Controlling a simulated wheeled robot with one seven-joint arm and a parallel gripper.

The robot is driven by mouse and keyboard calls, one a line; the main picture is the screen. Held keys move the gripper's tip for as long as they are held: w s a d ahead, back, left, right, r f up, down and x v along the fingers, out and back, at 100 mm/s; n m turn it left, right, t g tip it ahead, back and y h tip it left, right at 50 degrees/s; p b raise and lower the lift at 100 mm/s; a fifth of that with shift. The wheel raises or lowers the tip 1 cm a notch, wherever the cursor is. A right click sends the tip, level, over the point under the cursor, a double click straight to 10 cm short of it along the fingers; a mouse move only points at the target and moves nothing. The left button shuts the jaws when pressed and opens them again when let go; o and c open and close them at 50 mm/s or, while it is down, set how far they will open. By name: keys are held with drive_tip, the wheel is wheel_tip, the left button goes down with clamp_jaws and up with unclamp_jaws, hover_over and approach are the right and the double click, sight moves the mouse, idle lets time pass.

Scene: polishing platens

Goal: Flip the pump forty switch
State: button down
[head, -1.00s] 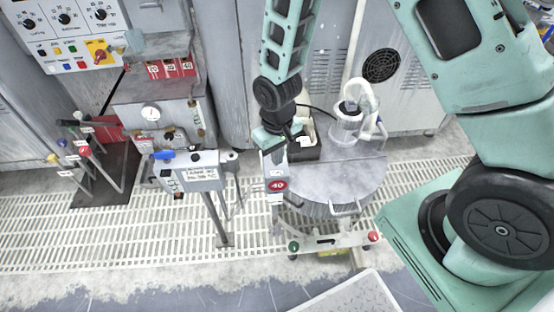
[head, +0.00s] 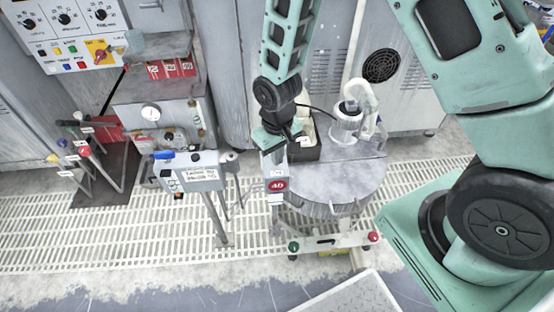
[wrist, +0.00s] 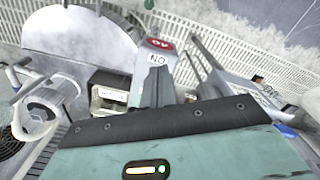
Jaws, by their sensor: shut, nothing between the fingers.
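A narrow grey switch box with a red round 40 label (head: 276,186) stands at the left side of the round grey drum in the head view. In the wrist view the box appears upside down, with its red label (wrist: 158,44) and a white plate (wrist: 157,58) reading ON. My gripper (head: 272,148) points down at the top of this box in the head view. It is shut and empty. In the wrist view its shut fingers (wrist: 156,92) are close to the box top. The switch lever itself is hidden, and I cannot tell whether the fingers touch it.
The round drum (head: 335,178) and a white pump (head: 347,122) are right of the box. A grey labelled panel on a post (head: 198,172) stands left. Red plates (head: 170,68) numbered 20, 30 and 40 hang further back. Several colour-knobbed levers (head: 84,151) are far left. Slatted grating (head: 120,245) covers the floor.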

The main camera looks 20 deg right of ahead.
drive_tip(key=shift+f, duration=0.3)
idle(0.5)
drive_tip(key=shift+r, duration=0.1)
wheel_tip(320, 180, up, 7)
drive_tip(key=p, duration=0.5)
drive_tip(key=shift+p, duration=0.4)
idle(0.4)
drive_tip(key=s+a+r+n+p, duration=0.2)
drive_tip(key=s+a+r+p, duration=0.1)
drive_tip(key=s+r, duration=0.7)
drive_tip(key=s+a+r+n+p, duration=0.3)
drive_tip(key=s+r, duration=0.7)
drive_tip(key=r, duration=0.8)
drive_tip(key=shift+y+p, duration=0.3)
drive_tip(key=shift+p, duration=0.2)
